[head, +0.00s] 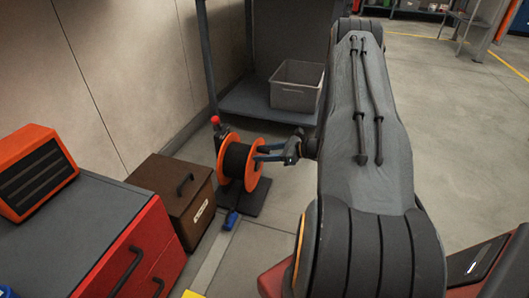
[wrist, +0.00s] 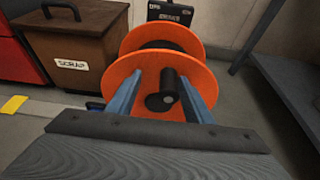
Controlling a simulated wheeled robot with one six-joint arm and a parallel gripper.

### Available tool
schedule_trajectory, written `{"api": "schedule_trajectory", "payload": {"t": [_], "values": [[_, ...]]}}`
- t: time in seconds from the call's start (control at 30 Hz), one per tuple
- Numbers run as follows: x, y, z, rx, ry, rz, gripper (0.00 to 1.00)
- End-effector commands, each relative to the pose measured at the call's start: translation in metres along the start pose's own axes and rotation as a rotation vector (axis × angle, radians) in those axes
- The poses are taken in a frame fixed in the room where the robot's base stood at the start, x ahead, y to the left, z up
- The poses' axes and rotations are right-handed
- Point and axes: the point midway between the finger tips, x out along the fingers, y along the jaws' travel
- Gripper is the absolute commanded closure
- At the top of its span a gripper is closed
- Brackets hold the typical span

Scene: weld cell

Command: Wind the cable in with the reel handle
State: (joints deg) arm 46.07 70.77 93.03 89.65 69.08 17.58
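The cable reel (head: 251,178) has orange flanges and a dark wound core, and stands on a dark base on the floor. In the wrist view the orange reel (wrist: 128,72) fills the upper middle. Its black reel handle (wrist: 168,82) sticks out toward me between the two blue fingers of my gripper (wrist: 161,80). The fingers are spread, with visible space on the handle's left and a narrower space on its right. In the head view my gripper (head: 257,153) is at the right side of the reel. A blue piece (head: 231,220) lies on the floor at the reel's foot.
A brown box marked SCRAP (wrist: 84,44) stands left of the reel, beside a red cabinet (head: 133,262). A shelf (head: 262,112) with a grey bin (head: 296,92) stands behind. Open floor (head: 451,130) lies to the right.

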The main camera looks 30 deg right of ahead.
Motion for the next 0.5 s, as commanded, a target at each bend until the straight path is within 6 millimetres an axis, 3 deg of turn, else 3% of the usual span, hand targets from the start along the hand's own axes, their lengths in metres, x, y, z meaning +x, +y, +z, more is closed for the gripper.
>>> {"api": "schedule_trajectory", "payload": {"t": [0.5], "values": [[-0.0004,-0.0027,0.0029,-0.005,-0.003,-0.003,0.53]]}}
